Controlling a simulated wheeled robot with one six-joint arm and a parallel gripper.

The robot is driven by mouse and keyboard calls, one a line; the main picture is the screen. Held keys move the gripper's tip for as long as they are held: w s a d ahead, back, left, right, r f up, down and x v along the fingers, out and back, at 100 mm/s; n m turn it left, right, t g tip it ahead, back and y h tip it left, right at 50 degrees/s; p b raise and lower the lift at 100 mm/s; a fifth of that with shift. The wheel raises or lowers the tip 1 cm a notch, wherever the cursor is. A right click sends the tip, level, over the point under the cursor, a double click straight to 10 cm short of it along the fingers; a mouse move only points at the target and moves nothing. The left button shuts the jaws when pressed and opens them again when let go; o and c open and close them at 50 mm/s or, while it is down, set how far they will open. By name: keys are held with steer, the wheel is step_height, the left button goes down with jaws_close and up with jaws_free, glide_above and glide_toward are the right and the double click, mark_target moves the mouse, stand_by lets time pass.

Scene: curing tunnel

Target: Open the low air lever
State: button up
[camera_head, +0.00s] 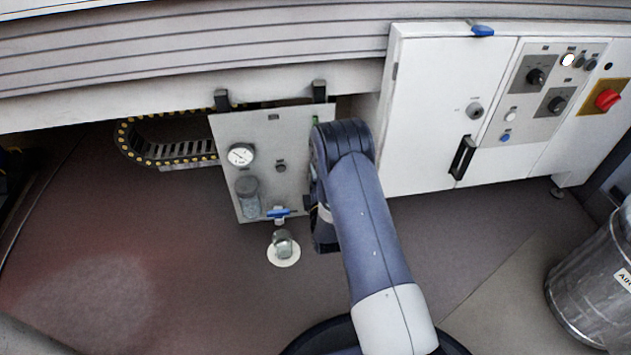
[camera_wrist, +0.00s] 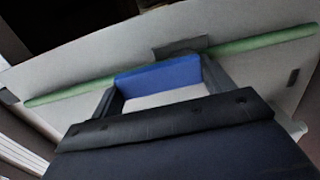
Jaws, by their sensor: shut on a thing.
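My gripper (camera_wrist: 162,80) is shut on a blue lever (camera_wrist: 157,75) in the wrist view. One dark finger lies at each end of the lever's blue face. Behind it, a green strip (camera_wrist: 262,41) runs across the pale panel, with a dark grey piece over its middle. In the head view, my arm hides the held lever and most of my gripper at the right edge of the grey panel (camera_head: 262,147). No readable label shows which lever it is. A second blue lever (camera_head: 279,212) at the panel's bottom edge is in plain view.
The panel carries a gauge (camera_head: 241,155), a knob (camera_head: 281,167) and a clear bowl (camera_head: 249,203). A metal fitting (camera_head: 283,244) stands on the floor below. A white cabinet (camera_head: 427,120) is close right of my arm. A metal bin (camera_head: 590,285) stands far right.

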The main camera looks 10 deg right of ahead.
steer(key=shift+f, duration=0.1)
stand_by(0.3)
steer(key=o, duration=1.4)
steer(key=shift+s, duration=0.15)
steer(key=s+p, duration=0.3)
steer(key=s, duration=0.7)
steer(key=shift+s, duration=0.3)
steer(key=shift+w, duration=0.1)
steer(key=w+b, duration=0.3)
steer(key=w, duration=0.7)
steer(key=shift+w, duration=0.4)
